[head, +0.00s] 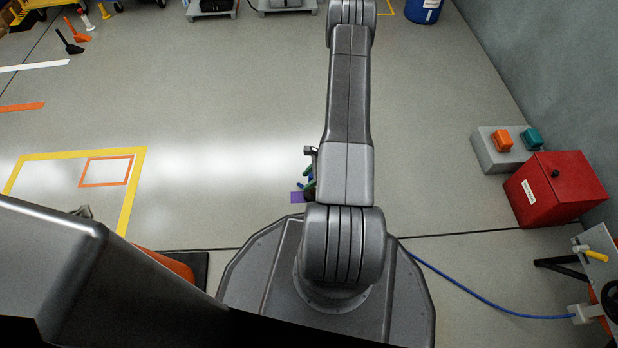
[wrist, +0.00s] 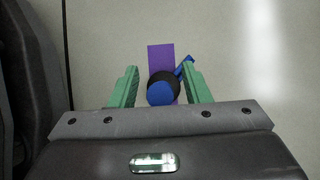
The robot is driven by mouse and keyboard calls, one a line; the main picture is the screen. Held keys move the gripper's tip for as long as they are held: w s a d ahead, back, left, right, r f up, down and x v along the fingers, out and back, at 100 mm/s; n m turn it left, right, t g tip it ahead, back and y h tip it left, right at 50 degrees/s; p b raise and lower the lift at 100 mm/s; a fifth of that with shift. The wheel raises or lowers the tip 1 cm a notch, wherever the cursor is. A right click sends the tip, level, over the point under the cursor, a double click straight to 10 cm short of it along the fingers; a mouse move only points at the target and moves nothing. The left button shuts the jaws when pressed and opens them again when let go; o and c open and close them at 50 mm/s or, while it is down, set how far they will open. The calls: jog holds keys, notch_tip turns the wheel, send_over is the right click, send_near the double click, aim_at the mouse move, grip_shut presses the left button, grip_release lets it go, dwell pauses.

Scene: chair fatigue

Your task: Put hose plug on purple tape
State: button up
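The purple tape (wrist: 160,56) is a strip on the floor in the wrist view. In the head view my arm mostly hides the gripper and plug.
A red box (head: 553,189) and a grey block with orange and teal buttons (head: 488,153) stand at the right. A blue hose (head: 480,299) runs along the floor at lower right. Yellow floor tape (head: 131,190) marks an area at the left. The middle floor is clear.

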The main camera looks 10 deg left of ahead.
jog(key=shift+o, duration=0.3)
jog(key=shift+r, duration=0.1)
jog(key=shift+d+r, duration=0.15)
jog(key=shift+r, duration=0.2)
jog(key=p+v, duration=0.4)
jog(key=v, duration=0.7)
jog(key=shift+w+d+r, duration=0.1)
jog(key=shift+r, duration=0.05)
dwell(0.7)
